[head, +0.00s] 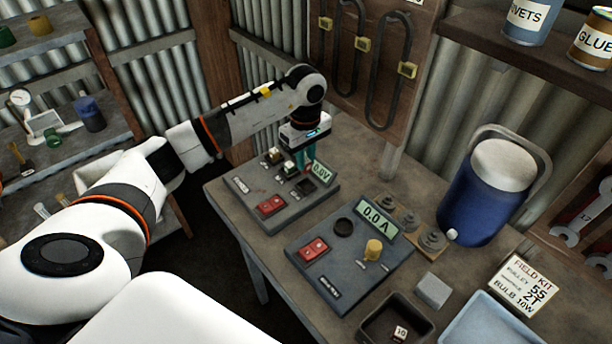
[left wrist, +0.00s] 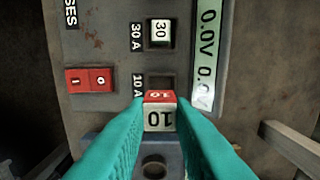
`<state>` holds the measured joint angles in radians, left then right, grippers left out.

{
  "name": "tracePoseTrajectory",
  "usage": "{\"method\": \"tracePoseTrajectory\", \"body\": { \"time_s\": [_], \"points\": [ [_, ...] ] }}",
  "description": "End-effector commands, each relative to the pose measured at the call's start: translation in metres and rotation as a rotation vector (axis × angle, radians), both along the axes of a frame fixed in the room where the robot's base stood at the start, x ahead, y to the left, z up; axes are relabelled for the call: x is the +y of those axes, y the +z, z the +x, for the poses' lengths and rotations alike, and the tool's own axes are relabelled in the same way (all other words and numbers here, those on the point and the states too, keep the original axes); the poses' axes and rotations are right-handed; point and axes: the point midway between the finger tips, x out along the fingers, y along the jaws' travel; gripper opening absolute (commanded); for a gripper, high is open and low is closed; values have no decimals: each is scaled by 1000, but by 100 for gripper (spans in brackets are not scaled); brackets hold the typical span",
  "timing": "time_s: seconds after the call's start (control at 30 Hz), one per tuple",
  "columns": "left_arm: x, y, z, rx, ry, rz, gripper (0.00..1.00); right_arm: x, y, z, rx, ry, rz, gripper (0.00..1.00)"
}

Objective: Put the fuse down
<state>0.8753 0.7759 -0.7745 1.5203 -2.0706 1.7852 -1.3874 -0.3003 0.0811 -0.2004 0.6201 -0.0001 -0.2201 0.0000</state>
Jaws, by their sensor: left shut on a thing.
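The fuse (left wrist: 160,112), a small block with a red top and a white face marked 10, is between the teal fingertips of my left gripper (left wrist: 158,118) in the left wrist view. The gripper is shut on it. The fuse shows just beside the dark square 10 A slot (left wrist: 160,82) of the grey fuse panel (left wrist: 110,50); I cannot tell whether it touches the panel. In the head view my left gripper (head: 305,160) points down over the back of that panel (head: 287,213), and the held fuse is hard to make out. My right gripper is not in view.
A white fuse marked 30 (left wrist: 160,33) sits at the 30 A slot. To the right on the bench are a second panel (head: 338,280), a black tray (head: 375,338) holding a small block marked 10 (head: 400,332), and a blue jug (head: 482,200).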

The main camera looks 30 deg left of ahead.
Motion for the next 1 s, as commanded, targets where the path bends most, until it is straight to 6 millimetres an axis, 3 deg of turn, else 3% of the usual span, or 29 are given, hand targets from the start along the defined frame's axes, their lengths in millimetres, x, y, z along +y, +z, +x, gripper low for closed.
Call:
{"method": "tracePoseTrajectory", "body": {
  "time_s": [0.5,0.9,0.93,1.0],
  "points": [
    [-1,-60,-1,3,-3,-2,0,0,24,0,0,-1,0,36],
    [-1,-69,0,-2,-5,0,0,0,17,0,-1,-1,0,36],
    [-1,-68,0,-2,-5,-1,24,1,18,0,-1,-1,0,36],
    [-1,-67,0,-1,-5,0,35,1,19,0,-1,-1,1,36]
  ]
}}
